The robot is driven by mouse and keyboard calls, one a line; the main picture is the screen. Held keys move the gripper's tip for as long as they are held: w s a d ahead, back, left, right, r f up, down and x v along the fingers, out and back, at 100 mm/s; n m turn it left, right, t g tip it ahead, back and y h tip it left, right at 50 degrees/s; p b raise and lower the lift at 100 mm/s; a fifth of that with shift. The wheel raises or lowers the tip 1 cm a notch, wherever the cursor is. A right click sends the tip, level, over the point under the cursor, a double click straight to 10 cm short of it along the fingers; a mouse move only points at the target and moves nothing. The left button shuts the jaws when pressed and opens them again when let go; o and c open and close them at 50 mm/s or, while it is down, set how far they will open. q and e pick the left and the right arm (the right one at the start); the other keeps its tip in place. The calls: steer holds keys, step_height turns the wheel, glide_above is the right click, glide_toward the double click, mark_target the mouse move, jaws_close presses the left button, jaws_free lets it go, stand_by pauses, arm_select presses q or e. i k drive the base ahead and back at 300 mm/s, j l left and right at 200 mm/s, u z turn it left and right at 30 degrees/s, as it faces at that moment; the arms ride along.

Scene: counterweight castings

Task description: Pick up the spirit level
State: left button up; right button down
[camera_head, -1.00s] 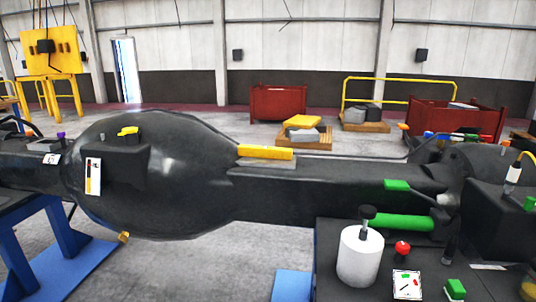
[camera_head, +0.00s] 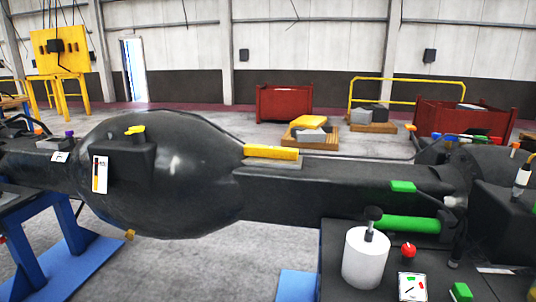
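A yellow bar that looks like the spirit level (camera_head: 271,152) lies flat on a thin grey plate (camera_head: 262,163). The plate sits on top of the long black casting (camera_head: 330,182), just right of its rounded bulge (camera_head: 190,190). The bar's top and front face show, and nothing covers it. Neither of my grippers shows in the head view.
A dark bench (camera_head: 335,262) at the front right holds a white cylinder (camera_head: 366,262), a red knob (camera_head: 408,251) and a green block (camera_head: 460,291). A green cylinder (camera_head: 410,224) lies behind them. A blue stand (camera_head: 75,250) is at left. Red bins (camera_head: 285,103) stand far back.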

mark_target(261, 151)
steer(key=i+j, duration=0.25)
steer(key=i, duration=0.15)
steer(key=i+j, duration=0.25)
steer(key=i, duration=0.15)
